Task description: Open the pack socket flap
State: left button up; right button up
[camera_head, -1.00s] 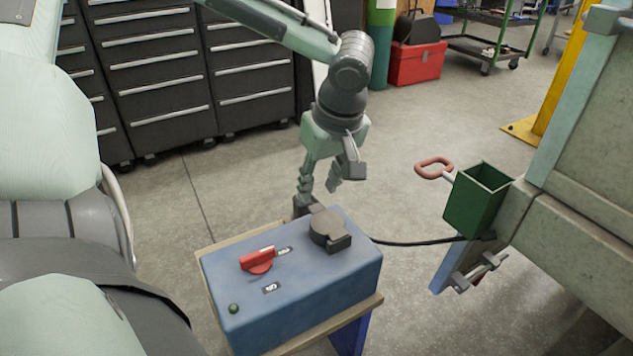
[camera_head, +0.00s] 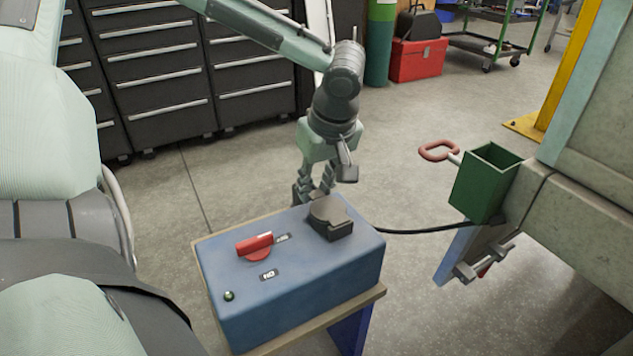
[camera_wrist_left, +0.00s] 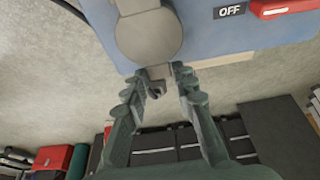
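The blue pack (camera_head: 290,285) has a dark grey round socket flap (camera_head: 328,212) on top near its far right corner; the flap looks shut. In the left wrist view the round flap (camera_wrist_left: 150,37) is at top centre, with a small dark tab (camera_wrist_left: 156,86) below it. My left gripper (camera_head: 317,194) is at the far edge of the pack, just behind the flap. In the left wrist view its fingers (camera_wrist_left: 158,73) are apart, one on each side of the tab, with a gap visible. Whether either finger touches is unclear. My right gripper is out of view.
A red switch (camera_head: 256,246) is on the pack's top, left of the flap. A black cable (camera_head: 420,231) runs right toward a green holder (camera_head: 484,182) with a red handle (camera_head: 438,151) beside it. The pack rests on a wooden-edged stand (camera_head: 340,313).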

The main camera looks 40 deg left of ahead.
aim_at(317, 195)
pick_arm(q)
jog(key=shift+c, duration=0.9)
jog(key=shift+r, duration=0.1)
jog(key=shift+p+v, duration=1.15)
jog(key=shift+v, duration=0.15)
jog(key=shift+a, duration=0.15)
jog(key=shift+r, duration=0.15)
jog(key=shift+p+v, duration=0.55)
jog(key=shift+v, duration=0.25)
jog(key=shift+d+r, duration=0.3)
jog(key=shift+r, duration=0.15)
jog(key=shift+r+p, duration=0.1)
jog(key=shift+p, duration=0.25)
